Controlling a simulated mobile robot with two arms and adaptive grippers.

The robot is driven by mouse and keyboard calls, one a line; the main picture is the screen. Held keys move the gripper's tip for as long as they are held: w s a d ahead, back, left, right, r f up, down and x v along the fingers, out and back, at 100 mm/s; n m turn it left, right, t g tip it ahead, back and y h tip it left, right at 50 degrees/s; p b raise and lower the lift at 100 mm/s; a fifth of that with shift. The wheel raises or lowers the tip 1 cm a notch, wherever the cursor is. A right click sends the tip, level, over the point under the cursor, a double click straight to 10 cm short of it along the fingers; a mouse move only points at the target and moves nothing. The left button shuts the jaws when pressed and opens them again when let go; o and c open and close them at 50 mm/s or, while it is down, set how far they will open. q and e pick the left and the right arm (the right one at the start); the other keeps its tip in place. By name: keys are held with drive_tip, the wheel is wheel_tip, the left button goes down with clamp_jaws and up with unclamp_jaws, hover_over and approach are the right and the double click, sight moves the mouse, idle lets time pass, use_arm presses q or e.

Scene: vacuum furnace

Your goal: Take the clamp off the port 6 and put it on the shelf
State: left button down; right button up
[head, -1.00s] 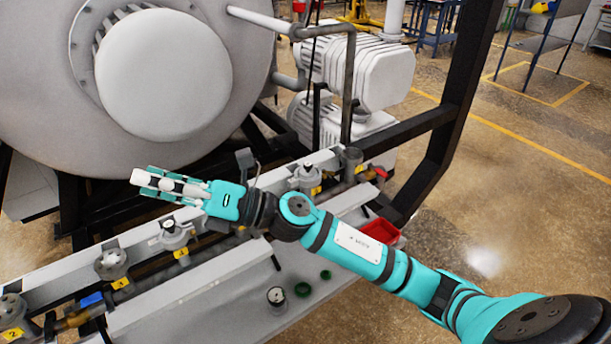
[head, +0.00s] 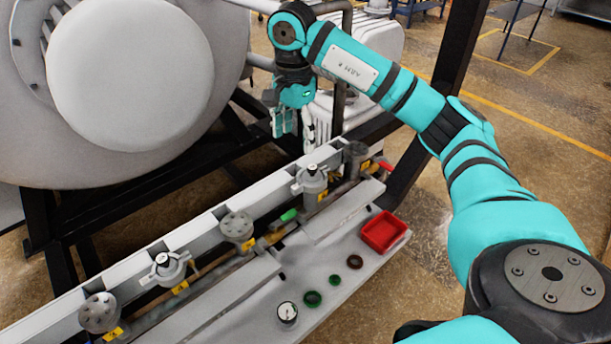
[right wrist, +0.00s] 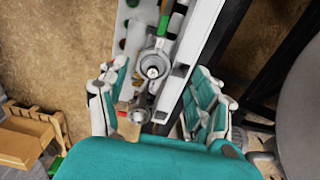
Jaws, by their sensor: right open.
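Port 6 seems to be the fourth visible port from the left in the head view; its label is too small to read. A grey clamp with a wing nut (head: 312,182) sits on it. The clamp also shows in the right wrist view (right wrist: 152,66), beyond my open fingers. My right gripper (head: 293,128) is open and empty, pointing down, above and behind the right end of the port rail. The grey shelf (head: 345,285) runs in front of the ports. My left gripper is not in view.
On the shelf are a red bin (head: 384,232), a round gauge (head: 287,313), green rings (head: 312,298) and a dark ring (head: 354,262). Another clamped port (head: 168,268) stands to the left. The frame's black post (head: 445,90) rises behind my arm.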

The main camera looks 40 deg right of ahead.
sight(296, 186)
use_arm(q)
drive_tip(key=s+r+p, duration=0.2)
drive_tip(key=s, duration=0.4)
use_arm(e)
drive_tip(key=f, duration=0.5)
drive_tip(key=shift+s+f, duration=0.2)
drive_tip(key=shift+f, duration=0.15)
drive_tip(key=f, duration=0.3)
drive_tip(key=shift+w+f+p, duration=0.2)
drive_tip(key=shift+f+p, duration=0.45)
drive_tip(key=shift+p, duration=0.05)
wheel_tip(296, 186, down, 4)
drive_tip(key=shift+r+p, duration=0.15)
drive_tip(key=shift+p, duration=0.85)
drive_tip(key=shift+f, duration=0.45)
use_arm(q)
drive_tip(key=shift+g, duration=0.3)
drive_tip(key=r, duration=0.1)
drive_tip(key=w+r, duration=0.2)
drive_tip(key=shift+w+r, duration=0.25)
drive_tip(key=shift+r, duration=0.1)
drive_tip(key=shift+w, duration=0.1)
use_arm(e)
drive_tip(key=shift+a, duration=0.1)
drive_tip(key=shift+c, duration=0.3)
